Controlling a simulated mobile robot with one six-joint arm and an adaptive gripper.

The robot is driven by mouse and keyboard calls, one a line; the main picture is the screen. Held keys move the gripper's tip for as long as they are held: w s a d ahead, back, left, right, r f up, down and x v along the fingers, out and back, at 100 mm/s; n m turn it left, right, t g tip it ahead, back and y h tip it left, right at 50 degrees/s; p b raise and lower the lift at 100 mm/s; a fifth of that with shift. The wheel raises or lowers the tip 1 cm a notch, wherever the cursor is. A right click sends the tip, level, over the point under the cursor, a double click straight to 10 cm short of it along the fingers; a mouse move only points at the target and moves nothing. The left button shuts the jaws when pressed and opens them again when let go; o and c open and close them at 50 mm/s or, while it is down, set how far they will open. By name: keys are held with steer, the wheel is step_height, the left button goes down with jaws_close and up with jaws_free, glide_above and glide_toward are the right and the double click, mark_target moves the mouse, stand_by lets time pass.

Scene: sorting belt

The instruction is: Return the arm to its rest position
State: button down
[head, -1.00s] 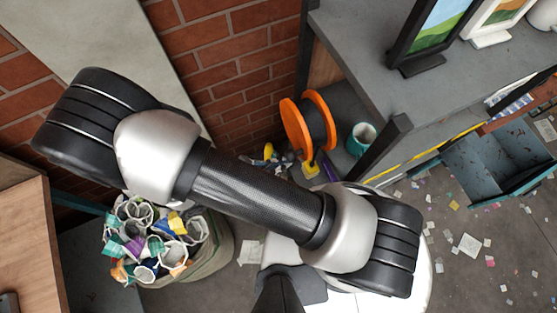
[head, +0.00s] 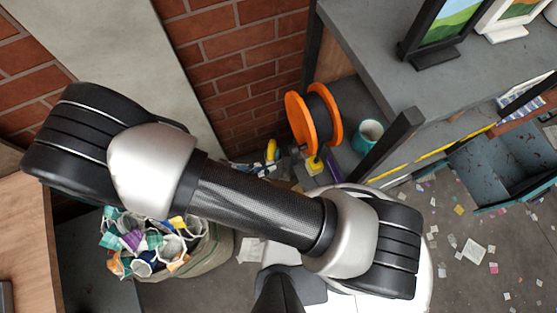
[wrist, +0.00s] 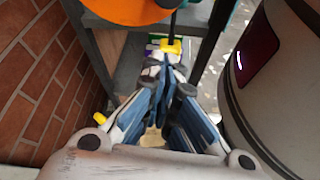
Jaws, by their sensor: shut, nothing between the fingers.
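My gripper (wrist: 163,75) shows in the wrist view with its blue-padded fingers together and nothing between them. Its fingertips point toward a small yellow piece (wrist: 171,46) near a grey shelf; I cannot tell whether they touch it. In the head view my arm (head: 260,205) stretches across the middle, its black and silver joints at the left and right. The arm hides part of the floor and of the clutter behind it.
An orange spool (head: 297,122) and a teal mug (head: 367,134) stand on the lower shelf below a grey counter (head: 370,45). A bag (head: 215,250) full of crumpled items is beneath my arm. A brick wall (head: 235,65) is close behind. Paper scraps litter the floor at right.

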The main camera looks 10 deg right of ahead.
steer(key=v, duration=0.4)
steer(key=shift+a+r, duration=0.15)
steer(key=shift+a, duration=0.15)
steer(key=w+d+r+m+g+y+b, duration=0.1)
steer(key=w+d+r+m+g+y, duration=0.15)
steer(key=d+r+m, duration=0.35)
steer(key=w+d+r+m+g+y+b, duration=0.1)
steer(key=w+d+r+m+g+y, duration=0.2)
steer(key=r, duration=0.5)
steer(key=s+d+r+m+t+y+b, duration=0.1)
steer(key=s+d+r+m+t+y, duration=0.5)
steer(key=d+r+m, duration=0.3)
steer(key=shift+d+r+m+y+b, duration=0.3)
steer(key=shift+d+r+m+y, duration=0.1)
steer(key=shift+r+m, duration=0.4)
